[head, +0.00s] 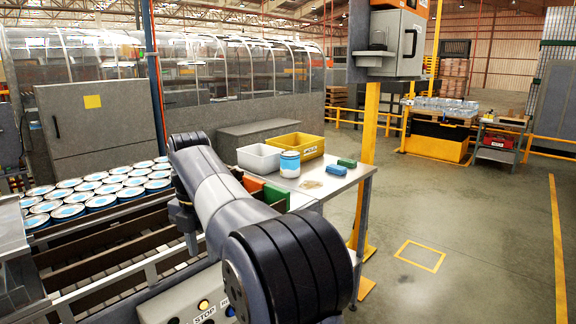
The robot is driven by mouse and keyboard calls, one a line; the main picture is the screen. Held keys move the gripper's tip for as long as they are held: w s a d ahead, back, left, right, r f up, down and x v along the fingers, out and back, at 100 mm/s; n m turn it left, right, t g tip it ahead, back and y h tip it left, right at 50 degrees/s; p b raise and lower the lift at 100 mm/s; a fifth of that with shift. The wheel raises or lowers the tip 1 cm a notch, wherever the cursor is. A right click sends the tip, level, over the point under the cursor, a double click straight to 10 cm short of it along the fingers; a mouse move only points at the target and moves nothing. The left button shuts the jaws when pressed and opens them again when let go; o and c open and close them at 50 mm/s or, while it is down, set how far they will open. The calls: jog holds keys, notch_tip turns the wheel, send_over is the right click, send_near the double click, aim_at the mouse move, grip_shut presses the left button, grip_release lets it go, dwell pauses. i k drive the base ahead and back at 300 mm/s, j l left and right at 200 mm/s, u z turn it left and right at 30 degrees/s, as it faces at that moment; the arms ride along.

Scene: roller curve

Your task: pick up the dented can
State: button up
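Many white cans with blue tops stand close together on the roller conveyor at the left (100,190). One more white and blue can (289,164) stands upright on the grey table (335,182). No dent can be made out on any can at this size. My arm crosses the middle of the picture and hides part of the conveyor and table. My gripper (189,238) hangs below the far end of my arm, over the conveyor's right side. Its fingers are too dark and partly hidden to read, and no can shows in it.
On the table are a white bin (259,158), a yellow bin (297,146), a blue item (313,170) and a green item (347,162). A yellow post (366,140) rises beside the table. The floor at the right is open.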

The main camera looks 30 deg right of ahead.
aim_at(290, 160)
jog(key=i+l+u, duration=0.1)
jog(key=i+l, duration=0.15)
jog(key=l, duration=0.3)
jog(key=i+l+u, duration=0.1)
jog(key=i+l, duration=0.15)
jog(key=l, duration=0.35)
jog(key=i+l+u, duration=0.15)
jog(key=l, duration=0.45)
jog(key=i+l+u, duration=0.1)
jog(key=i+l, duration=0.2)
jog(key=l, duration=0.3)
jog(key=i+l+u, duration=0.1)
jog(key=l, duration=0.55)
jog(key=i+l+u, duration=0.1)
jog(key=l, duration=0.5)
jog(key=i+l+u, duration=0.15)
jog(key=l, duration=0.55)
jog(key=i+l+u, duration=0.1)
jog(key=l, duration=0.55)
jog(key=i, duration=0.05)
